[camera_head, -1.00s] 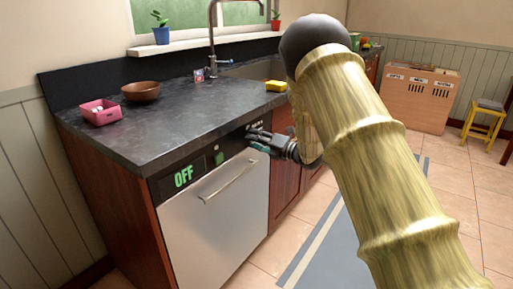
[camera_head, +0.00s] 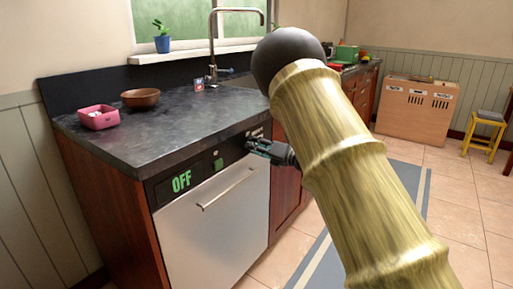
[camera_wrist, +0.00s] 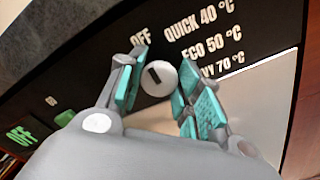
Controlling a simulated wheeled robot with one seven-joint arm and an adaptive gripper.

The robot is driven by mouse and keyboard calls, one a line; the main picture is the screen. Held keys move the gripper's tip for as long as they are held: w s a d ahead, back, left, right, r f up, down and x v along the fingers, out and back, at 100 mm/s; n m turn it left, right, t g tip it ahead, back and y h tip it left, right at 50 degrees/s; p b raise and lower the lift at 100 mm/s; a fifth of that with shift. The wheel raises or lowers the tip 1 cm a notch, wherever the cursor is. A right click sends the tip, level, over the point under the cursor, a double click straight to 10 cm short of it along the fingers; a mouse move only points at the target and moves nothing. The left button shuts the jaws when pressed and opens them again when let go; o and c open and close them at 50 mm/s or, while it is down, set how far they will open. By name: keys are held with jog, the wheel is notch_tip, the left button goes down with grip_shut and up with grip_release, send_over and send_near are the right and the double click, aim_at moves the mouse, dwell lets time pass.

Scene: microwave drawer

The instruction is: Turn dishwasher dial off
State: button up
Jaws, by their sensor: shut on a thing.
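The dishwasher (camera_head: 205,235) has a silver door under a black control strip with a green display (camera_head: 181,181) reading OFF. In the wrist view, the round grey dial (camera_wrist: 159,78) sits on the strip, its dark mark tilted up-left toward the printed word OFF (camera_wrist: 140,37). My gripper (camera_head: 256,147) is at the right end of the strip. In the wrist view, its teal-padded fingers (camera_wrist: 160,88) are on either side of the dial, shut on it. The dial is hidden by my gripper in the head view.
The dark countertop (camera_head: 180,115) overhangs just above the strip. A bar handle (camera_head: 227,188) sticks out from the door below. A pink box (camera_head: 98,117) and brown bowl (camera_head: 140,98) stand on the counter.

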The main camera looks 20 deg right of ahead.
jog(key=o, duration=1)
jog(key=v, duration=1.2)
